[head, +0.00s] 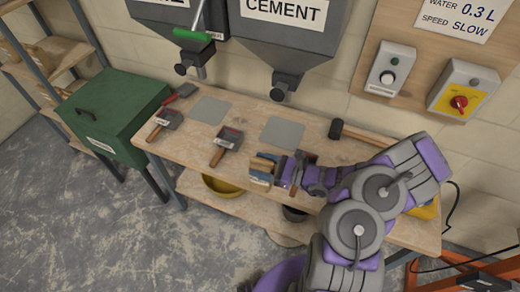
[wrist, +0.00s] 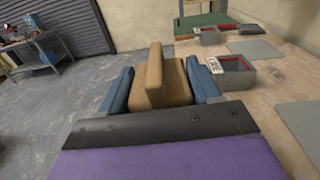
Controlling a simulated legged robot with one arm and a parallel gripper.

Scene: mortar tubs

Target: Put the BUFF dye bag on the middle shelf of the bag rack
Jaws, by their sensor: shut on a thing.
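A tan block-like bag (head: 260,178) with a raised ridge is between the blue fingers of my gripper (head: 264,170); I take it for the BUFF dye bag, though no label on it is readable. In the wrist view the bag (wrist: 155,78) fills the gap between both fingers, so my gripper (wrist: 160,88) is shut on it. In the head view it is over the front edge of the wooden bench (head: 180,155). A rack with wooden shelves (head: 62,52) and grey posts stands at the far left, partly cut off; it may be the bag rack.
Scoop boxes (head: 228,140) with wooden handles, grey mats (head: 282,132) and a mallet (head: 336,129) lie on the bench. A green lidded bin (head: 112,112) stands between bench and rack. Hoppers (head: 285,40) hang above. A yellow tub (head: 222,187) is below. Floor at front left is clear.

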